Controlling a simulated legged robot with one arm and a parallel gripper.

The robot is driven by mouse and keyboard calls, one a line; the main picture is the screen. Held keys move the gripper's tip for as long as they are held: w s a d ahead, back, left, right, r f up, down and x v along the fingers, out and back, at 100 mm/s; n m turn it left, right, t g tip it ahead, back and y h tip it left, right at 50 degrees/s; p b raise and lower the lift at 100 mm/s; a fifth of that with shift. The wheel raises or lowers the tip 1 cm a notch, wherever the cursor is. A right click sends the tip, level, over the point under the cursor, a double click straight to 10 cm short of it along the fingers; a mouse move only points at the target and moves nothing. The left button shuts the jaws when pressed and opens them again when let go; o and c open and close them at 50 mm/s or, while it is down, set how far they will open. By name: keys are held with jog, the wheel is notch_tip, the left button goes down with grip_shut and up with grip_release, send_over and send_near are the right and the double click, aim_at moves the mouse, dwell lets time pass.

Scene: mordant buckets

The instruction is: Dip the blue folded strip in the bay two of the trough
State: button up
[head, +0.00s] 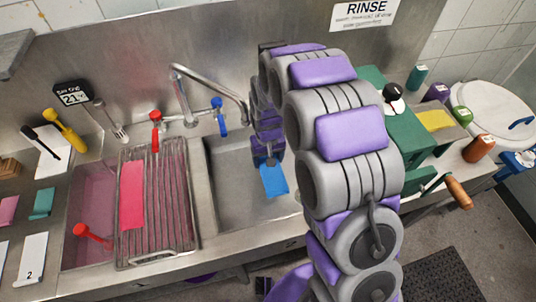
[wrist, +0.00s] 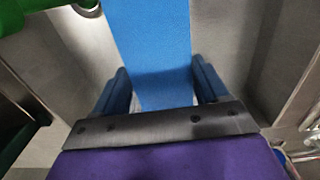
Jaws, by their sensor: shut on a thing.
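The blue folded strip (head: 273,180) hangs from my gripper (head: 267,160) over the right-hand bare steel basin of the trough (head: 226,160). In the wrist view the strip (wrist: 155,50) runs away from between the two blue fingers of my gripper (wrist: 160,88), which is shut on it. I cannot tell how far the strip's lower end is above the basin floor. The left bay of the trough (head: 88,205) holds pinkish liquid. My arm hides the basin's right side.
A wire rack (head: 168,200) with a pink strip (head: 132,195) lies beside the right basin. A tap (head: 205,85) reaches over the basin from behind. A green machine with a crank (head: 458,192) stands right. A red-handled tool (head: 92,233) rests in the left bay.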

jog(key=shift+f+b, duration=2)
jog(key=shift+f, duration=3.45)
jog(key=shift+w+a, duration=0.2)
jog(key=shift+a, duration=0.1)
jog(key=shift+s+d+p, duration=0.35)
jog(key=shift+d+p, duration=0.1)
jog(key=shift+d, duration=0.3)
jog(key=shift+a, duration=0.1)
jog(key=shift+w+a, duration=0.35)
jog(key=shift+a, duration=0.3)
jog(key=shift+d, duration=0.1)
